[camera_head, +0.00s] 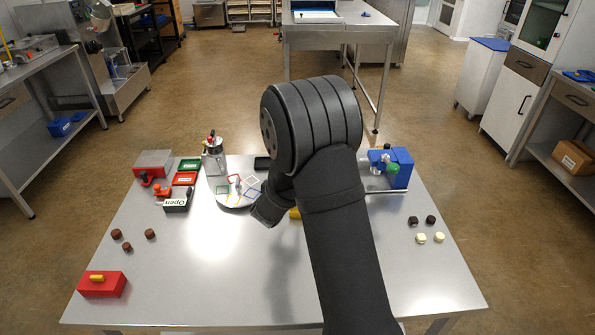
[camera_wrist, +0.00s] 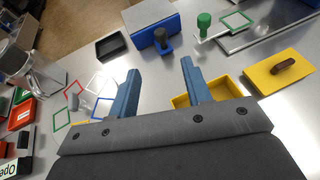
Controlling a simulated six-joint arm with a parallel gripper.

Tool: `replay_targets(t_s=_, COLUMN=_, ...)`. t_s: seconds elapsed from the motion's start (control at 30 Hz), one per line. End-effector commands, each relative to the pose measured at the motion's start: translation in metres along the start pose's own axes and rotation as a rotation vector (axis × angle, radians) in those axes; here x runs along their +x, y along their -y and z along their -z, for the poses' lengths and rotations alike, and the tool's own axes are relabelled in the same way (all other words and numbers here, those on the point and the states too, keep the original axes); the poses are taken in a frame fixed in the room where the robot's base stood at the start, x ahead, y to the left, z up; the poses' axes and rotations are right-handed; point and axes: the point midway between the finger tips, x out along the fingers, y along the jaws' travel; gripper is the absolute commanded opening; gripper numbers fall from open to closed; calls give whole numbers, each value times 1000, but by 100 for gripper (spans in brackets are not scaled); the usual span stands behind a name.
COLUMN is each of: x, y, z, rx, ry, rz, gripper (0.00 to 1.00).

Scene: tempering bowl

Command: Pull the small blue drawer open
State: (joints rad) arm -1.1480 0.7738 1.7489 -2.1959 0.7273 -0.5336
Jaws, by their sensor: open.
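The small blue drawer (camera_wrist: 150,28) is a blue block with a grey top at the top of the wrist view. Its dark knob (camera_wrist: 163,43) sticks out toward me, and the drawer looks shut. In the head view my arm hides it. My gripper (camera_wrist: 160,68) is open and empty, its two blue fingers spread apart. The fingers point toward the drawer, with the knob ahead of the gap between them and not touching either finger.
A black tray (camera_wrist: 111,46) lies left of the drawer, and a green knob (camera_wrist: 204,21) stands to its right. An open yellow box (camera_wrist: 180,101) is close beside the right finger, with a yellow lid (camera_wrist: 265,88) farther right. A turntable (camera_head: 234,206) with coloured frames is left.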

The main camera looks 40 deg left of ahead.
Motion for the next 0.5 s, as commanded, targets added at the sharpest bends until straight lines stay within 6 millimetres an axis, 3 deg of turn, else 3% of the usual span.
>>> replay_targets(t_s=0.5, x=112, y=0, z=1, rx=0, ry=-1, rz=2, gripper=45)
